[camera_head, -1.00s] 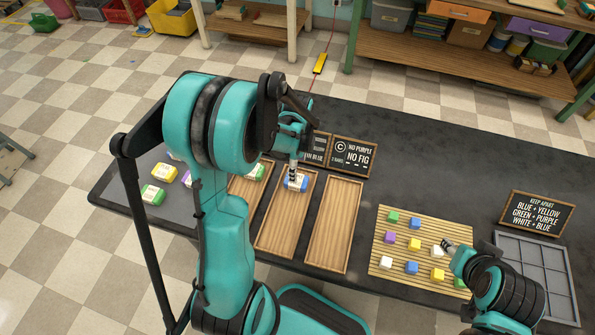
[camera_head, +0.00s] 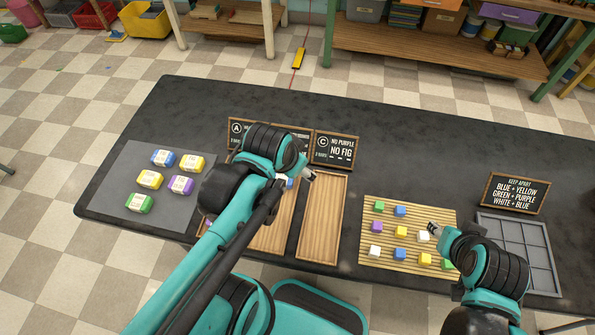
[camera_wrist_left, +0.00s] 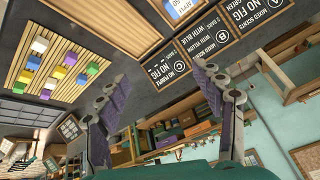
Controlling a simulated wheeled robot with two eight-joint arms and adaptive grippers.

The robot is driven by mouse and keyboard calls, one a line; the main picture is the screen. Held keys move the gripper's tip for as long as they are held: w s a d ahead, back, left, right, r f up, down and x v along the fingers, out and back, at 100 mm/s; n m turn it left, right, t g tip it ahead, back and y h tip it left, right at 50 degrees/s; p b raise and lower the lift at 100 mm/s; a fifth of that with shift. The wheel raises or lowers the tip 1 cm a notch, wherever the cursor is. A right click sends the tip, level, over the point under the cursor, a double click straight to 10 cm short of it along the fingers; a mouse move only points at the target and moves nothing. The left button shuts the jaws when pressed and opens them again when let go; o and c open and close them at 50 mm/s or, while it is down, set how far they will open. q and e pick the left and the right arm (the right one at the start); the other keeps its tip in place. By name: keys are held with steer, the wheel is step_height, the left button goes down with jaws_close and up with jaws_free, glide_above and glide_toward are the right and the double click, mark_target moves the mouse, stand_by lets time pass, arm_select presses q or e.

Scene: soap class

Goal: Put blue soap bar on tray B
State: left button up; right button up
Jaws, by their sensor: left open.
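A blue soap bar (camera_head: 283,181) with a white label lies at the far end of wooden tray B (camera_head: 268,238), partly hidden by my left arm. It also shows at the top edge of the left wrist view (camera_wrist_left: 181,8). My left gripper (camera_head: 309,175) is above the far end of tray C (camera_head: 323,225), right of the bar and apart from it. In the wrist view its fingers (camera_wrist_left: 165,105) are spread with nothing between them. My right gripper (camera_head: 434,228) is over the slatted mat; its finger opening is too small to judge.
A grey mat (camera_head: 120,178) holds several bars, including another blue one (camera_head: 163,158). Label boards stand behind the trays, the C board (camera_head: 336,150) near my left gripper. Small cubes sit on the slatted mat (camera_head: 372,255), beside a grey divided tray (camera_head: 520,250). Tray C looks empty.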

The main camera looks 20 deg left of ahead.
arm_select(q)
steer(key=n, duration=0.1)
steer(key=s+d+n+t, duration=0.1)
steer(key=s+n, duration=0.1)
steer(key=shift+s+d+r+t, duration=0.25)
steer(key=shift+d+t, duration=0.05)
steer(key=shift+d, duration=0.05)
